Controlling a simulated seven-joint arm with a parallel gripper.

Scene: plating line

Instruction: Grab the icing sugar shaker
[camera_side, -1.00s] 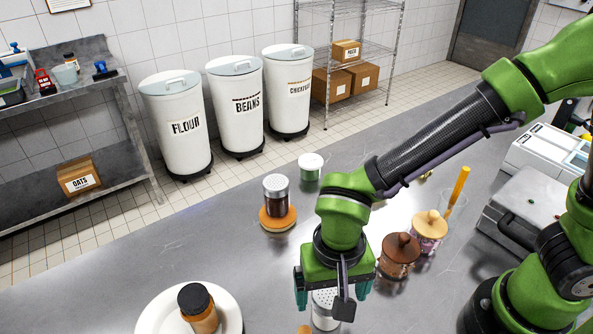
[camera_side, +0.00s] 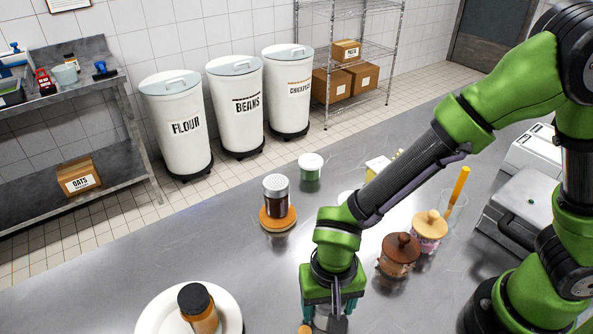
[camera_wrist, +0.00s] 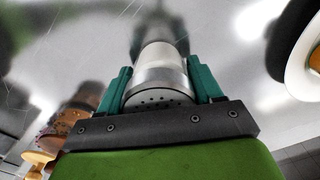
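The icing sugar shaker (camera_wrist: 159,80) is a pale cylinder with a perforated metal top. In the wrist view it stands between the two teal fingers of my gripper (camera_wrist: 160,88), which lie against its sides with no clear gap. In the side view my gripper (camera_side: 330,312) points down over the worktop at the bottom edge. The shaker there is mostly hidden by the gripper and cut off by the frame. Its contact with the worktop is not visible.
A dark-filled shaker (camera_side: 276,197) stands on an orange coaster (camera_side: 278,221). A green jar (camera_side: 310,168) stands behind it. Two lidded jars (camera_side: 398,256) (camera_side: 429,232) are right of my gripper. A black-capped bottle (camera_side: 199,308) stands on a white plate (camera_side: 232,312) at left.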

